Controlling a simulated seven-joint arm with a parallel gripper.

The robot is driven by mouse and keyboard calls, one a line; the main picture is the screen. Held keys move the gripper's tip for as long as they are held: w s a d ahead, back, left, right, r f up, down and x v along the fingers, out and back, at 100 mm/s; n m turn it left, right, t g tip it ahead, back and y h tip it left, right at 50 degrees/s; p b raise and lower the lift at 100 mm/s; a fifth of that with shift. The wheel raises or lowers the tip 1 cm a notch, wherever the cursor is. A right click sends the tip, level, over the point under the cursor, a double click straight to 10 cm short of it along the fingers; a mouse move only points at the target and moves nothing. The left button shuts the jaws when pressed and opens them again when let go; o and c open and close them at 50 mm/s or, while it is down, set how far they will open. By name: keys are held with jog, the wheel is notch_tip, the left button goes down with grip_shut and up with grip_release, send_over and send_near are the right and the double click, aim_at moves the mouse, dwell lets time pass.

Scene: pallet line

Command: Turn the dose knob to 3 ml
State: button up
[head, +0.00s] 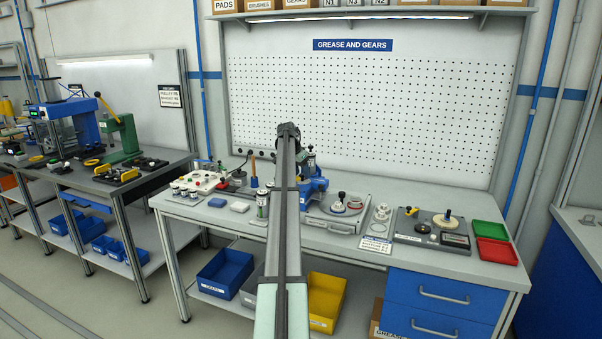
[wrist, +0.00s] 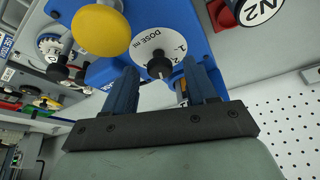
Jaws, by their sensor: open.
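The dose dial (wrist: 143,45) is a white disc marked "DOSE ml" on a blue machine body (wrist: 190,22) in the wrist view. A small dark knob (wrist: 160,66) stands out from the dial. The digits 1 and 2 can be read on the dial's right side; I cannot make out a 3 or the exact setting. My gripper (wrist: 160,74) is open and empty, its two dark fingers apart on either side of the knob in this view. I cannot tell how far the tips are from it. In the head view the blue machine (head: 318,185) is partly hidden behind my arm.
A yellow ball handle (wrist: 101,30) is close to the left finger in the wrist view. On the bench are a board with knobs (head: 432,230), a green tray (head: 489,231) and a red tray (head: 496,252). A pegboard (head: 400,110) stands behind.

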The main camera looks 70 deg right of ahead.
jog(key=v, duration=1.3)
jog(key=shift+a+r, duration=0.2)
jog(key=shift+r, duration=0.05)
jog(key=shift+w, duration=0.1)
